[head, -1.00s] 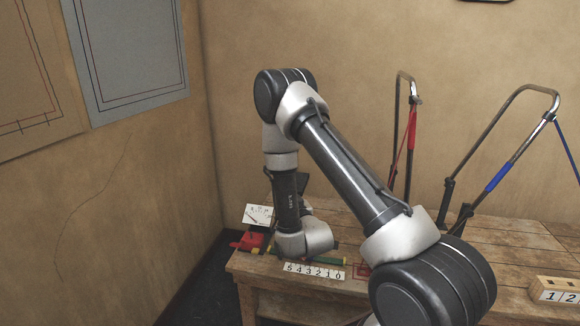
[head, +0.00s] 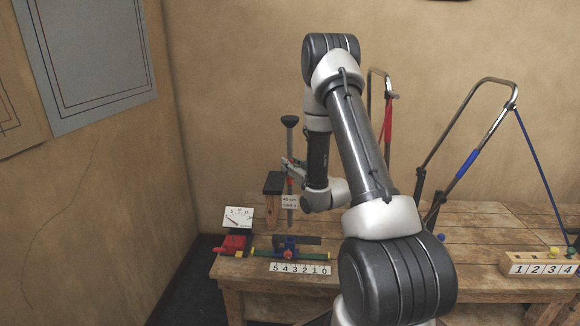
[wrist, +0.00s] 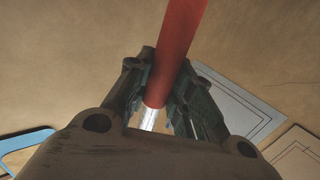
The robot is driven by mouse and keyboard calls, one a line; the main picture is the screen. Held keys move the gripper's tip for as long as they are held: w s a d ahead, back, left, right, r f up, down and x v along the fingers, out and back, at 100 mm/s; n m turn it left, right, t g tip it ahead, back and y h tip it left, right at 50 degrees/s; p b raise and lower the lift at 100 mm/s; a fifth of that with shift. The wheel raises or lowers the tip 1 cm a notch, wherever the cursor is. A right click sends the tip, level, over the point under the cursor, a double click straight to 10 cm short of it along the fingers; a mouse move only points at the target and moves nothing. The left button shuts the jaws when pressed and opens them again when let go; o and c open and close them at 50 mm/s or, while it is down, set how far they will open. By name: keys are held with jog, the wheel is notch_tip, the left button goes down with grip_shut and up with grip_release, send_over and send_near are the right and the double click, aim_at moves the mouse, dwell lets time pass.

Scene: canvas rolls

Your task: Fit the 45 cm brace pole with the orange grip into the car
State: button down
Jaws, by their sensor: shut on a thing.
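A slim upright pole (head: 290,138) with a dark flat cap at its top stands above the left end of the table. My gripper (head: 291,168) is shut on it from the right, partway up. In the wrist view the pole's red to orange-red grip (wrist: 180,45) lies between my gripper's fingers (wrist: 163,100), with bright metal below it. A small white tag, too small to read surely, is at the lower part of the pole. Below it sits a small blue and red carriage-like piece (head: 290,243), perhaps the car. I cannot tell whether the pole touches it.
A numbered scale strip (head: 299,268) lies in front of the piece. A red block (head: 233,243), a dial card (head: 238,217) and a dark post (head: 273,182) stand close by. Two bent-tube frames stand behind my arm; a numbered rack (head: 540,264) is at right.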

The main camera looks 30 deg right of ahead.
send_over(291, 199)
jog(key=shift+w+d+f, duration=0.1)
jog(key=shift+w+f, duration=0.1)
jog(key=shift+f, duration=1.25)
jog(key=shift+w+f, duration=0.15)
jog(key=shift+f, duration=1.25)
notch_tip(291, 199, down, 8)
dwell(2.1)
jog(key=c, duration=1.2)
grip_release()
jog(key=shift+s+f, duration=0.1)
jog(key=s, duration=0.8)
jog(key=s+d, duration=0.1)
jog(key=s, duration=0.2)
jog(key=shift+s, duration=0.4)
